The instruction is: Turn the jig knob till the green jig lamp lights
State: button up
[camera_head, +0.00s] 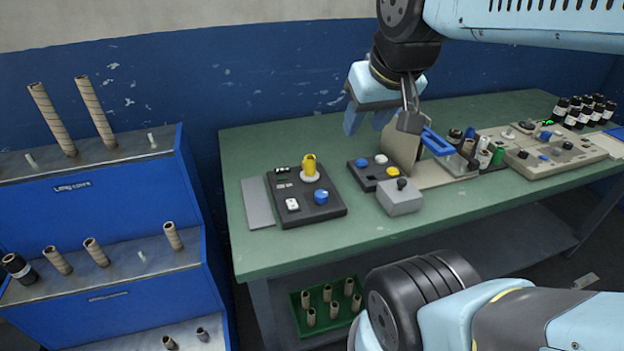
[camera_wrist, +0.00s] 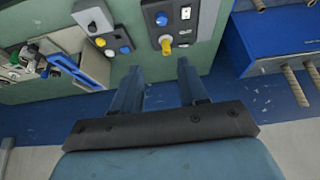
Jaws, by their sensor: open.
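A black box (camera_head: 325,211) on the green table carries a yellow upright post (camera_head: 309,166) on a white ring, a blue knob (camera_head: 321,197) and a white switch (camera_head: 292,204). I take this box as the jig; no lit green lamp can be made out on it. In the wrist view, the box (camera_wrist: 204,30) shows beyond my fingertips, with its blue knob (camera_wrist: 161,19) and yellow post (camera_wrist: 166,43). My gripper (camera_head: 368,124) is open and empty, above the back of the table, right of the box and apart from it. Its fingers (camera_wrist: 158,65) point toward the table.
A black panel (camera_head: 362,168) with blue, white and yellow buttons and a grey box (camera_head: 401,201) with a black knob stand right of the jig box. A beige machine (camera_head: 555,157) with a small green light is farther right. A blue rack (camera_head: 95,195) with tubes stands left.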

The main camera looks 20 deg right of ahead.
jog(key=shift+o, duration=1.3)
jog(key=shift+w, duration=0.1)
jog(key=shift+o, duration=0.8)
jog(key=shift+w, duration=0.35)
jog(key=n+g+h, duration=0.3)
jog(key=n+g, duration=0.6)
send_over(321, 193)
jog(key=w+a, duration=0.4)
notch_tip(321, 193, down, 18)
jog(key=f, duration=0.1)
jog(key=x, duration=1.3)
jog(key=shift+d, duration=0.2)
